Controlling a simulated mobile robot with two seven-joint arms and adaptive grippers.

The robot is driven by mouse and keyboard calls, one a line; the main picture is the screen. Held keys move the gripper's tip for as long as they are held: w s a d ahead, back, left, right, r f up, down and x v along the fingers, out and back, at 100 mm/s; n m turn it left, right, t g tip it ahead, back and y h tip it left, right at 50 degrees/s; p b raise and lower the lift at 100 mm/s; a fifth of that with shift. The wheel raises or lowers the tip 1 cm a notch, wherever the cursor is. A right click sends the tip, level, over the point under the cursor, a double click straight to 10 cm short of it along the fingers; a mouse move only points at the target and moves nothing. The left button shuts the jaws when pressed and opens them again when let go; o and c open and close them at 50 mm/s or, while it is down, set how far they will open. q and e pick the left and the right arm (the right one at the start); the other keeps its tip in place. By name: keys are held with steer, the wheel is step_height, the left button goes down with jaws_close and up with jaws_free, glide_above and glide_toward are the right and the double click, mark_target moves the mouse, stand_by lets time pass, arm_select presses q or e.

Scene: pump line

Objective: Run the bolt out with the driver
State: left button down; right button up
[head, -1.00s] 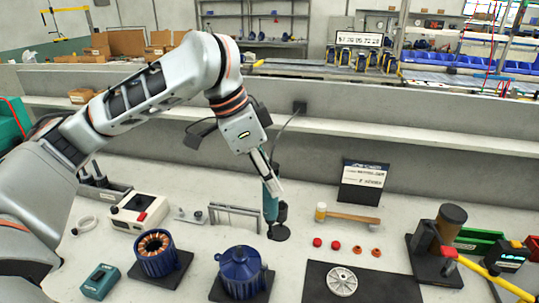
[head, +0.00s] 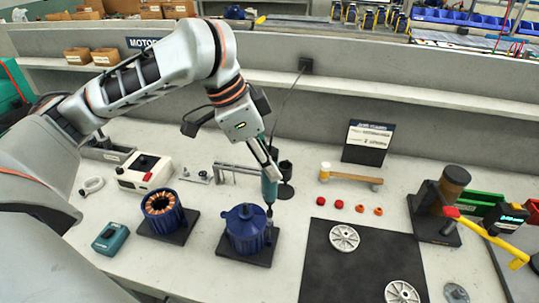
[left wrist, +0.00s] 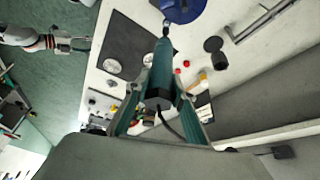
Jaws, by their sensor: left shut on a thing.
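My left gripper (head: 267,165) is shut on the teal driver (head: 269,188) and holds it upright, bit down. The driver's bit ends at the right edge of the blue motor housing (head: 244,228), which stands on a dark square base. I cannot tell whether the bit touches a bolt; the bolt is too small to make out. In the left wrist view the driver (left wrist: 159,75) points away from me to the edge of the blue housing (left wrist: 183,8). What looks like my right gripper (left wrist: 78,45) is small there, out over the floor, its fingers unclear.
A black driver stand (head: 286,180) is just behind the driver. A blue stator housing with copper windings (head: 161,208) stands to the left. A mallet (head: 350,178), red and orange small parts and a dark mat (head: 345,275) with pale round covers lie to the right.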

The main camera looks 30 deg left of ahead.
mark_target(270, 152)
arm_select(q)
steer(key=shift+f, duration=1)
stand_by(2.0)
steer(key=shift+s, duration=0.2)
stand_by(1.4)
stand_by(0.9)
steer(key=shift+w+r, duration=0.15)
steer(key=shift+r, duration=2.6)
steer(key=shift+f, duration=0.1)
